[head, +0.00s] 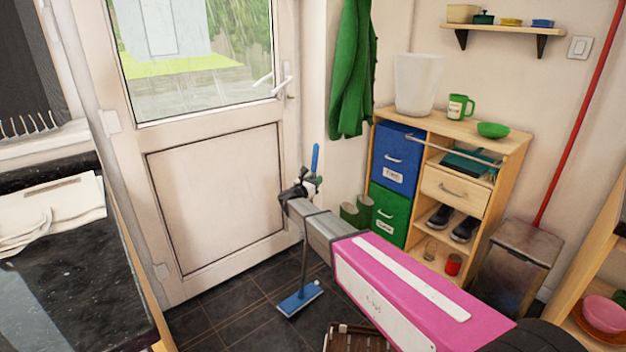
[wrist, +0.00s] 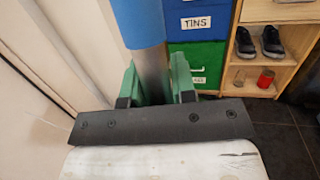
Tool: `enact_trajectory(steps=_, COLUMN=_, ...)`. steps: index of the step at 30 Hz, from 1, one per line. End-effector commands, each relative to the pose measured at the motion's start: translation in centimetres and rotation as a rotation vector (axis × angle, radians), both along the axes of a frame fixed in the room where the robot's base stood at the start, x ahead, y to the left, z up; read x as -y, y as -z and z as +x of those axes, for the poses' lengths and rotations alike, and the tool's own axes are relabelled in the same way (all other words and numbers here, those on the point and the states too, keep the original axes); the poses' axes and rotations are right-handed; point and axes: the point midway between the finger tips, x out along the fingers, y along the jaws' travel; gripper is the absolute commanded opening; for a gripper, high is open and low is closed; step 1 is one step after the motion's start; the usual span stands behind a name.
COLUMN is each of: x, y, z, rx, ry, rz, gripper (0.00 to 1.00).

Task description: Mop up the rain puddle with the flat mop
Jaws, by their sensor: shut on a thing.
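The flat mop has a blue head (head: 300,298) resting on the dark tiled floor in front of the door. Its thin pole rises to a blue grip (head: 315,157), which also shows at the top of the wrist view (wrist: 138,20). My gripper (head: 306,184) is shut on the mop's handle just below the blue grip. In the wrist view its green fingers (wrist: 157,78) stand either side of the grey pole. The mop looks nearly upright. I cannot make out the puddle in either view.
A glazed white door (head: 215,190) stands behind the mop. A dark worktop (head: 75,270) is at left. A wooden cabinet (head: 480,215) with blue and green boxes, green boots (head: 357,213) and a pedal bin (head: 518,265) stand at right. A slatted brown object (head: 350,340) lies at bottom centre.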

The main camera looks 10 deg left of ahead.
Motion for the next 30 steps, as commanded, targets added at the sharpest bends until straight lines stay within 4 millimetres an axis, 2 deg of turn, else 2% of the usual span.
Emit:
enact_trajectory(steps=3, x=0.7, y=0.0, z=-0.7, rx=-0.001, ry=0.0, rz=-0.003, gripper=0.0)
enact_trajectory(steps=8, x=0.7, y=0.1, z=-0.6, rx=-0.002, ry=0.001, rz=-0.004, gripper=0.0)
enact_trajectory(steps=30, x=-2.2, y=0.0, z=1.9, rx=0.0, ry=0.0, rz=0.004, gripper=0.0)
